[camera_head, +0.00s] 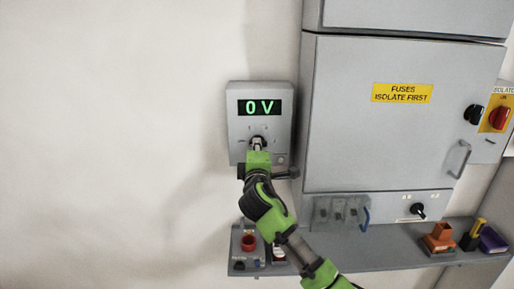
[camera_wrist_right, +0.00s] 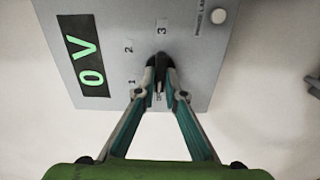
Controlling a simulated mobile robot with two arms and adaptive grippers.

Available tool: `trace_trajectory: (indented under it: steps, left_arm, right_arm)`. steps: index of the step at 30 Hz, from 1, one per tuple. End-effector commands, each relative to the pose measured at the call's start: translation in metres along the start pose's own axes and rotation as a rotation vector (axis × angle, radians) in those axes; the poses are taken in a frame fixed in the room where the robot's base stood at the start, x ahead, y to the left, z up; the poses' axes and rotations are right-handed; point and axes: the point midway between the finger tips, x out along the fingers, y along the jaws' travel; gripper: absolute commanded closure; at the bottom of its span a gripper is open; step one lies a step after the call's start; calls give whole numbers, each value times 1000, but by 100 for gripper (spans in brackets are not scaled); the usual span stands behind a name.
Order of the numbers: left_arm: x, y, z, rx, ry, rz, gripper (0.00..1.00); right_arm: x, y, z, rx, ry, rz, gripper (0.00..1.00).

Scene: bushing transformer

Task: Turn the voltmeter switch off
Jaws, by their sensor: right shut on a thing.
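The voltmeter (camera_head: 234,122) is a grey box on the wall with a green "0 V" display (camera_head: 259,107). It fills the upper part of the right wrist view (camera_wrist_right: 195,55), turned on its side. Its black rotary switch (camera_wrist_right: 160,62) sits among position marks, of which "1", "2" and "3" can be read. My right gripper (camera_wrist_right: 158,85) is shut on the switch, its fingertips on either side of the knob. In the head view my right gripper (camera_head: 258,146) covers the lower part of the switch. My left gripper is not in view.
A grey cabinet (camera_head: 345,110) with a yellow fuses label stands right of the voltmeter. A red isolator knob (camera_head: 499,117) is at far right. A shelf (camera_head: 385,258) below holds orange, yellow and purple items. A box with a red button (camera_head: 248,243) is lower left.

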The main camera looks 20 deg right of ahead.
Motion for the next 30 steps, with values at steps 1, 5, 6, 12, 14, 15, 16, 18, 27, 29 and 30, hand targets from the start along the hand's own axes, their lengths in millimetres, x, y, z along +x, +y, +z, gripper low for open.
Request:
trace_trajectory:
  steps: [1, 5, 6, 12, 14, 15, 16, 18, 27, 29, 30]
  left_arm:
    - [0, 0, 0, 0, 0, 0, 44]
    - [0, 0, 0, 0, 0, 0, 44]
    - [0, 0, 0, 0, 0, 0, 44]
    - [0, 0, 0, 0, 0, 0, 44]
    - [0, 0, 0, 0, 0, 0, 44]
    - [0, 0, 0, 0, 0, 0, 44]
    - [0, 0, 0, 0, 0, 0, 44]
    - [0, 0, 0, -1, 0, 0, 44]
    - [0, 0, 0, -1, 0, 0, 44]
    - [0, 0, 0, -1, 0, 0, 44]
    - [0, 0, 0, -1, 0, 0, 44]
  right_arm:
    - [0, 0, 0, -15, 1, 1, 100]
    - [0, 0, 0, -40, 1, 1, 100]
    - [0, 0, 0, -45, 1, 1, 100]
    - [0, 0, -1, -56, 2, 1, 100]
    - [0, 0, -1, -56, 2, 1, 100]
    - [0, 0, -1, -56, 1, 1, 100]
    - [0, 0, -1, -56, 1, 1, 100]
    - [0, 0, -1, -55, 1, 1, 100]
    - [0, 0, 0, -54, 1, 0, 73]
    - [0, 0, 0, -53, 1, 0, 73]
    - [0, 0, 0, -53, 1, 0, 73]
